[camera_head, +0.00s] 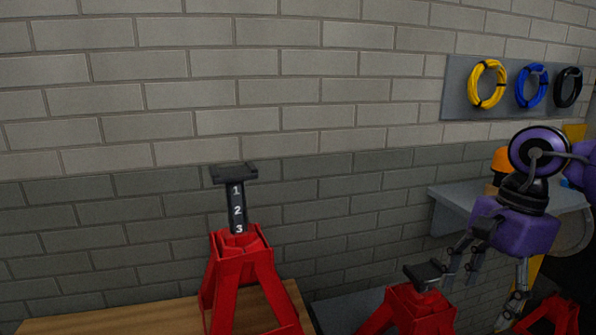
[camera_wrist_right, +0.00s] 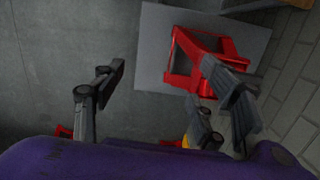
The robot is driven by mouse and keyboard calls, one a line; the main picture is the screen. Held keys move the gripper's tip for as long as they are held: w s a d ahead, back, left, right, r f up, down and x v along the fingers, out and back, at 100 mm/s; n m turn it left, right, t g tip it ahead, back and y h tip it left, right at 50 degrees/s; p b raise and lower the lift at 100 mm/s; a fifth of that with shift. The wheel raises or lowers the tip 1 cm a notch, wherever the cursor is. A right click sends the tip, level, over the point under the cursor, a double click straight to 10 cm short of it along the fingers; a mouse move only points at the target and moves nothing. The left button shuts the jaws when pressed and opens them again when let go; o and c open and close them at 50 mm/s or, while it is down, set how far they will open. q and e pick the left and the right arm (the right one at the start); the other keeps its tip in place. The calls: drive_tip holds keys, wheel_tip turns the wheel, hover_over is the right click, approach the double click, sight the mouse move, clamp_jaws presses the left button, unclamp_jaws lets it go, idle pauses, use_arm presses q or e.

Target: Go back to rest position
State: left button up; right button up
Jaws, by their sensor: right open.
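My right gripper (camera_head: 482,300) hangs at the right side of the head view, its fingers spread apart and pointing down, with nothing between them. In the right wrist view the open fingers (camera_wrist_right: 165,72) point away from the purple wrist over the floor. A red jack stand (camera_wrist_right: 180,78) lies beyond the right-hand finger, which covers part of it. My left gripper does not show in either view.
A red jack stand (camera_head: 240,268) with its numbered black post raised stands on a wooden top (camera_head: 130,318). Other red stands (camera_head: 408,312) are lower right, near my right gripper. A grey shelf (camera_head: 452,200) and a cable panel (camera_head: 457,88) are on the brick wall.

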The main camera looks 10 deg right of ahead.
drive_tip(key=a+f+m+t+y+p, duration=0.4)
drive_tip(key=a+f+m+y, duration=0.6)
drive_tip(key=a+m+y, duration=0.3)
drive_tip(key=s+d+f+m+t+h+p, duration=0.15)
drive_tip(key=s+f+m+t+h, duration=0.55)
drive_tip(key=m, duration=0.8)
drive_tip(key=s+d+f+m+t+h+p, duration=0.1)
drive_tip(key=s+f+m+t+h+p, duration=0.15)
drive_tip(key=f+m+h, duration=0.85)
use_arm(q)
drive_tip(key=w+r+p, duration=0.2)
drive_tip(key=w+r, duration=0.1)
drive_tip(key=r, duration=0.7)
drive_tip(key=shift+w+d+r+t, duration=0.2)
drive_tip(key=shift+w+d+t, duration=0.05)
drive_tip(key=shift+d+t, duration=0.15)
use_arm(e)
drive_tip(key=s+a+f+m+g+y, duration=0.2)
drive_tip(key=s+a+f+m, duration=0.1)
drive_tip(key=s+m, duration=0.3)
drive_tip(key=s+a+f+m+g+y, duration=0.1)
drive_tip(key=s+a+f+m+g, duration=0.2)
drive_tip(key=s+m, duration=0.4)
drive_tip(key=shift+s+a+f+m+y, duration=0.15)
drive_tip(key=shift+a+f+m+y, duration=0.35)
drive_tip(key=shift+m, duration=0.5)
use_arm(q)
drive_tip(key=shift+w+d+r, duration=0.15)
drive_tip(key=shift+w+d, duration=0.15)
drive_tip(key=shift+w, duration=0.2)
